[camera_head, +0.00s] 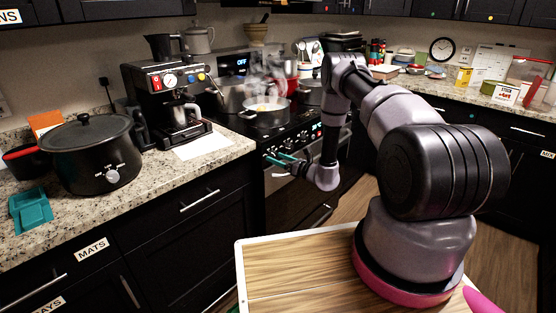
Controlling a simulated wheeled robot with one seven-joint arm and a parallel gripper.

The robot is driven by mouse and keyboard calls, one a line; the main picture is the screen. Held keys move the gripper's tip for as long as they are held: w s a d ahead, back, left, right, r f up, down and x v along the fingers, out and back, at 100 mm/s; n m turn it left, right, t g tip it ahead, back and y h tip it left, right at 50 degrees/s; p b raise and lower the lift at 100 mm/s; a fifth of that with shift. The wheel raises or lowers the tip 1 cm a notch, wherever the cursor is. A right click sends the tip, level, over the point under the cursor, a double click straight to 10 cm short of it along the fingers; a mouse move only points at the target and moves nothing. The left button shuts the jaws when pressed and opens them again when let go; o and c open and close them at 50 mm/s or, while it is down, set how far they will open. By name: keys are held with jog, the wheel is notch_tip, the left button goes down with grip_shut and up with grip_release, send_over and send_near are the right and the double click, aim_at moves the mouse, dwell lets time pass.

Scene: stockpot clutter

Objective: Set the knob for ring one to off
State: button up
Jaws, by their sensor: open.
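The black stove (241,127) stands at the back, right of the coffee machine, with a lit blue "OFF" display on its back panel. A steaming pot (264,113) sits on its cooktop. A row of knobs (316,131) runs along the stove's front edge. They are small, and I cannot tell which one is for ring one or how each is turned. My gripper (278,163), with teal fingers, is open and empty in front of the stove's front panel, below the cooktop edge. It and my arm hide parts of the panel and oven door.
The left counter (220,146) holds a slow cooker (90,150), a coffee machine (165,102) and a teal holder (30,209). A red pot (290,68) and other cookware crowd the stove's back. The right counter (480,97) holds boxes and containers. Some floor shows before the stove.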

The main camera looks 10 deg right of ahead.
jog(key=shift+c, duration=0.3)
grip_shut()
jog(key=n, duration=0.4)
jog(key=shift+n+h, duration=0.3)
jog(key=shift+n, duration=2)
jog(key=shift+o, duration=0.3)
grip_release()
